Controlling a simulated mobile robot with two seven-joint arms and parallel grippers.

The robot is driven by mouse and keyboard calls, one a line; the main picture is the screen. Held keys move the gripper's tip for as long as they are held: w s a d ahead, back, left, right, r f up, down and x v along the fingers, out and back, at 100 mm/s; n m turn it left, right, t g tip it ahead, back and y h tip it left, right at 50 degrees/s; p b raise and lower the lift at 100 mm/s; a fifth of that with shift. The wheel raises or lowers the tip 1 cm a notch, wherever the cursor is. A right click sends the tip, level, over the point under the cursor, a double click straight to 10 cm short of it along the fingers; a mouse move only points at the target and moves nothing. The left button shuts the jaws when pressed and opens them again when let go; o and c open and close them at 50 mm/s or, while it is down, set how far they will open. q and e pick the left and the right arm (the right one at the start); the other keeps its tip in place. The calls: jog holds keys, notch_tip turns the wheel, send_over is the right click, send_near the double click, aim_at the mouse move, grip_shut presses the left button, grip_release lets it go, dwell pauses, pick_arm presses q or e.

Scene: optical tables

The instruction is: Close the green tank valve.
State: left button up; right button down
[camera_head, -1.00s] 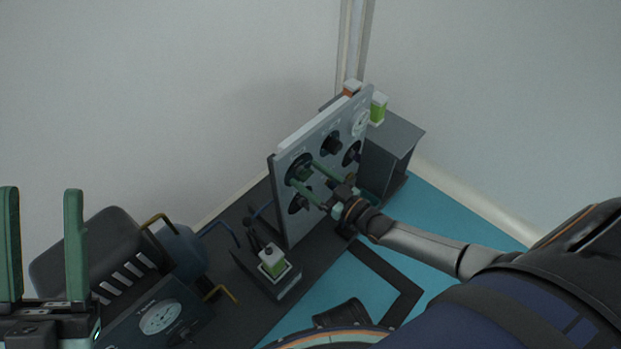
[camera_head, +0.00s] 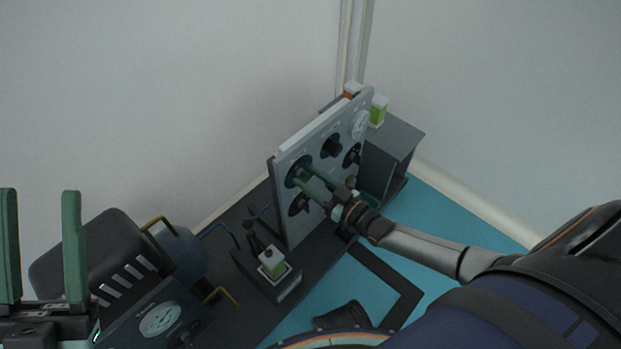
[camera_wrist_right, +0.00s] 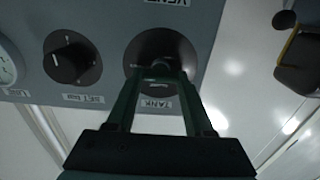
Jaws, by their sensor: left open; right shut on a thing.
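The tank valve is a round knob at the upper left of the grey upright panel (camera_head: 317,135). In the right wrist view the tank valve (camera_wrist_right: 163,45) looks dark, beside a label reading TANK (camera_wrist_right: 158,103). My right gripper (camera_head: 303,176) reaches the panel from the right. In the right wrist view my right gripper (camera_wrist_right: 160,78) has its green fingers shut on the knob, hiding part of it. I cannot tell the knob's exact turn angle. My left gripper (camera_head: 40,245) is open and empty at the lower left, away from the panel.
Other dark knobs (camera_head: 332,145) and a round gauge (camera_head: 361,124) sit close by on the panel. A dark machine (camera_head: 105,260) with a gauge and pipes stands left.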

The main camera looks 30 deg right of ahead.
jog(key=shift+n, duration=0.3)
jog(key=n+p, duration=0.1)
jog(key=n, duration=0.2)
jog(key=shift+n, duration=0.3)
jog(key=n+p, duration=0.1)
jog(key=n, duration=0.3)
jog(key=shift+a+f, duration=0.1)
jog(key=n, duration=0.5)
jog(key=shift+s+f, duration=0.1)
jog(key=n, duration=0.4)
jog(key=shift+n+b, duration=0.35)
jog(key=shift+n, duration=0.05)
jog(key=shift+c, duration=1.4)
grip_release()
